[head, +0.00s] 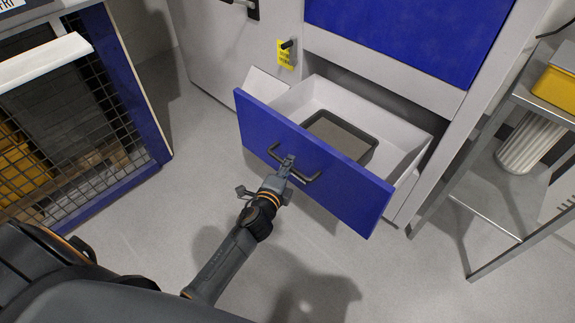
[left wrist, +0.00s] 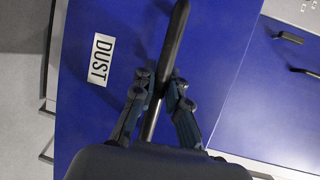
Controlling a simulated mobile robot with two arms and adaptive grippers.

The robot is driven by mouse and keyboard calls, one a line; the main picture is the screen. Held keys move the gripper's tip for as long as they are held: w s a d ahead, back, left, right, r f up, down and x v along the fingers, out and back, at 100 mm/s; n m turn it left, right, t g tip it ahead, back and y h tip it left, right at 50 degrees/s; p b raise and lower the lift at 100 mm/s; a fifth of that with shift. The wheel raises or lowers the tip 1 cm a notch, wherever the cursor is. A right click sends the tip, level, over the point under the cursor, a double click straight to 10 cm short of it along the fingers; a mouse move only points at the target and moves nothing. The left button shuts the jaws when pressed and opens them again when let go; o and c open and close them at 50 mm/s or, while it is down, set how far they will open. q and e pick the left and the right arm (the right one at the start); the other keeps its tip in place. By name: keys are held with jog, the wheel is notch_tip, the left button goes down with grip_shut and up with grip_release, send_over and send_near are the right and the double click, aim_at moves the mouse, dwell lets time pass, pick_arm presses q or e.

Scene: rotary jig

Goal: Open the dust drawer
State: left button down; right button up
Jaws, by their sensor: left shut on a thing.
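The dust drawer (head: 345,190) has a blue front and stands pulled well out of the white cabinet, with its white inside showing. A dark open tray (head: 355,128) sits in it. The black bar handle (head: 309,176) is on the drawer front. My left gripper (head: 288,168) is shut on the handle. In the left wrist view the fingers (left wrist: 162,95) close around the handle (left wrist: 172,50), and a white "DUST" label (left wrist: 102,59) shows on the blue front. My right gripper is in neither view.
A blue-framed mesh cage (head: 160,145) stands at the left. A metal shelf (head: 500,185) with a white ribbed cylinder (head: 530,142) and a yellow bin (head: 556,88) stands at the right. The grey floor in front of the drawer is clear.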

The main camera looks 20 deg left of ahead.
pick_arm(q)
jog(key=c, duration=1.3)
grip_release()
jog(key=shift+c, duration=0.2)
jog(key=shift+s, duration=0.1)
jog(key=s+r, duration=0.2)
jog(key=s, duration=0.9)
jog(key=shift+s+d, duration=0.3)
